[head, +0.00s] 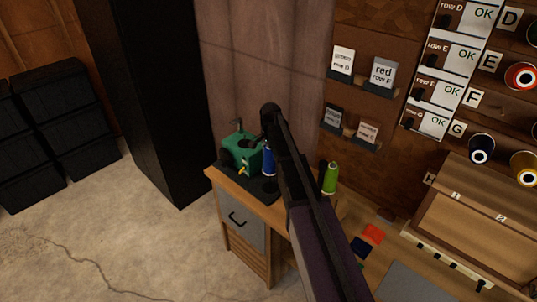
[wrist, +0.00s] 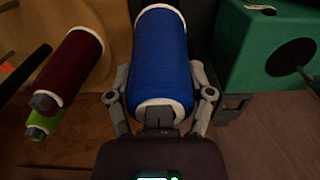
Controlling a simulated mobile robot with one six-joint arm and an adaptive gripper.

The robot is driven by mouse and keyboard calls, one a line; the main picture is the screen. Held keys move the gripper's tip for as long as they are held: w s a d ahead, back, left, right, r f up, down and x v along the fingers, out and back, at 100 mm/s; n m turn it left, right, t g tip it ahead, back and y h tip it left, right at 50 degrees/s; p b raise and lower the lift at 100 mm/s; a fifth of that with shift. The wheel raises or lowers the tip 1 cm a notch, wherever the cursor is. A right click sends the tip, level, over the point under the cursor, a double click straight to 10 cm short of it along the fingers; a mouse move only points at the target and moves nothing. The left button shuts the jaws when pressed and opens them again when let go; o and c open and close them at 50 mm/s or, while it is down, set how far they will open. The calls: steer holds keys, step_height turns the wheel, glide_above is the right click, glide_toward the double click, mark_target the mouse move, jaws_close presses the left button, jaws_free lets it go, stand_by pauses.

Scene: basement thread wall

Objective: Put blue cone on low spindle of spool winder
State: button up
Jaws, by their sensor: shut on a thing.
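The blue cone (head: 269,162) is in my gripper. The wrist view shows the cone (wrist: 161,57) between the two fingers (wrist: 161,92), which are shut on its sides, with its pale rim towards the camera. The green spool winder (head: 242,153) stands on a dark base at the left end of the bench, just left of the cone. Its green body (wrist: 250,62) with a dark round part is at the right of the wrist view. My arm hides part of the winder and most of my gripper in the head view. I cannot make out the low spindle clearly.
A light green cone (head: 331,178) and a dark red cone (wrist: 70,65) stand to the right on the bench (head: 272,212). Red and dark blue patches lie farther along. Card shelves (head: 362,85) and a thread wall are behind. A tall black cabinet (head: 150,90) stands left.

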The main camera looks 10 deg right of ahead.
mark_target(270, 170)
steer(key=shift+f+b, duration=4.35)
steer(key=shift+f, duration=0.25)
steer(key=shift+f+b, duration=0.35)
steer(key=o, duration=1.3)
steer(key=shift+c, duration=0.2)
steer(key=shift+r, duration=0.2)
